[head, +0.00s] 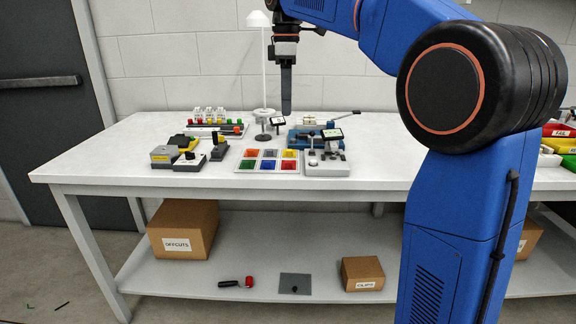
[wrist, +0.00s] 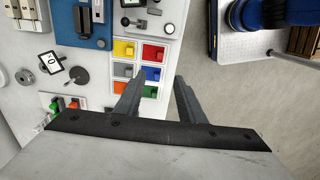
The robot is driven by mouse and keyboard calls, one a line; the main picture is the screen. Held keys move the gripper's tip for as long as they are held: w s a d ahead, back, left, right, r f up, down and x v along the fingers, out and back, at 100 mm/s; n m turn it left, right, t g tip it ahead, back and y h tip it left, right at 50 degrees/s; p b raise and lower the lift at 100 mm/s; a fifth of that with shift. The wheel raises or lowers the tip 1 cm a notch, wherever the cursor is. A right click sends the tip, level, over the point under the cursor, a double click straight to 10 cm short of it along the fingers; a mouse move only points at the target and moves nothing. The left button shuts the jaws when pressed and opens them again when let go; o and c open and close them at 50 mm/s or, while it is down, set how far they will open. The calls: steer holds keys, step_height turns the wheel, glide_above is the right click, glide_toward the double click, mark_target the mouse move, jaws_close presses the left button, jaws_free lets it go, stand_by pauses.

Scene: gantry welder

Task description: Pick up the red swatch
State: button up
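The red swatch (head: 288,166) sits at the front right of a white card of coloured swatches on the bench. In the wrist view the red swatch (wrist: 153,54) is at the upper right of the card, beyond the fingertips. My gripper (head: 286,110) points down, raised above the bench behind the card in the head view. In the wrist view my gripper (wrist: 157,78) has its two fingers apart with nothing held between them; the left finger covers part of the card.
Yellow (wrist: 124,48), blue (wrist: 152,73) and green swatches (wrist: 149,91) lie close by. A grey device (head: 326,163) stands right of the card and a white lamp (head: 264,80) behind it. Dark tools (head: 190,160) lie left. The bench front (head: 130,172) is clear.

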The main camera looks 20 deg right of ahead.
mark_target(289, 162)
step_height(289, 162, down, 17)
steer(key=shift+r, duration=0.2)
stand_by(0.5)
jaws_close()
